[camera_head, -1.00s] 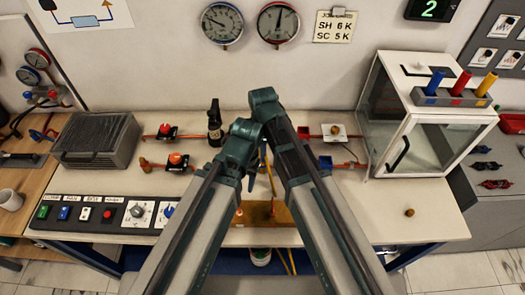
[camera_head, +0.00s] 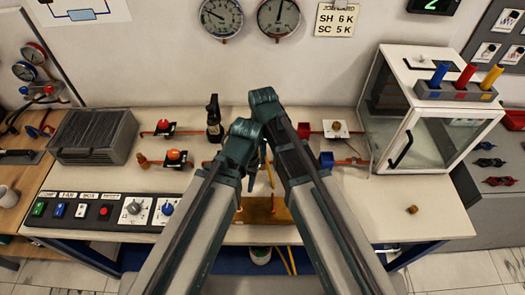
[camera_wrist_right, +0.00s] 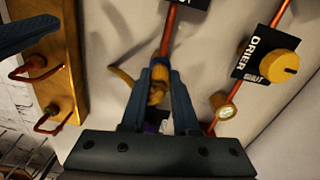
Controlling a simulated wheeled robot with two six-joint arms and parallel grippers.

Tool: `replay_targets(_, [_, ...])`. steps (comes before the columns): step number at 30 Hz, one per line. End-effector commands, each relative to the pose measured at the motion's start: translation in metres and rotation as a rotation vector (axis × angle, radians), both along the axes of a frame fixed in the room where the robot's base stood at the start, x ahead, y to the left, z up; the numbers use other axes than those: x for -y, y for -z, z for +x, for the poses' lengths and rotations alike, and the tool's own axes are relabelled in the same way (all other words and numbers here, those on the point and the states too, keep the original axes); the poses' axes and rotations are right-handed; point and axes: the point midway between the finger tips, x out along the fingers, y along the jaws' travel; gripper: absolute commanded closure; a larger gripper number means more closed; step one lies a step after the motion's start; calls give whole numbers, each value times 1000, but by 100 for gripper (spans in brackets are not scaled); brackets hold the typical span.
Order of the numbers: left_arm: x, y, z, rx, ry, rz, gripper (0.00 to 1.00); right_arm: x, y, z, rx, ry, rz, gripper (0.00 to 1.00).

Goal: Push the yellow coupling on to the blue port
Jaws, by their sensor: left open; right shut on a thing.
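My right gripper (camera_wrist_right: 159,75) is shut on the yellow coupling (camera_wrist_right: 158,88) in the right wrist view. The coupling is ribbed and orange-yellow, and a red pipe (camera_wrist_right: 170,35) runs up the picture from just beyond it. I cannot tell whether the two touch. My arms hide the right gripper in the head view.
A yellow drier knob (camera_wrist_right: 280,66) and a brass fitting (camera_wrist_right: 224,106) are right of my right gripper. A brass block (camera_wrist_right: 66,85) with red hooks is on the left. A dark bottle (camera_head: 214,120) stands behind my arms; a glass-fronted cabinet (camera_head: 443,118) is at right.

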Motion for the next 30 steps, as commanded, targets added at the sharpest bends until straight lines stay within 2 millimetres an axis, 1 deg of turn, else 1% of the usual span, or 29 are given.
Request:
replay_targets(26, [0,4,0,0,0,0,50,0,4,0,0,0,0,100])
replay_targets(27, [0,4,0,0,0,0,50,0,4,0,0,0,0,64])
replay_targets(29, [0,4,0,0,0,0,50,0,4,0,0,0,0,53])
replay_targets(30, [0,4,0,0,0,0,50,0,4,0,0,0,0,51])
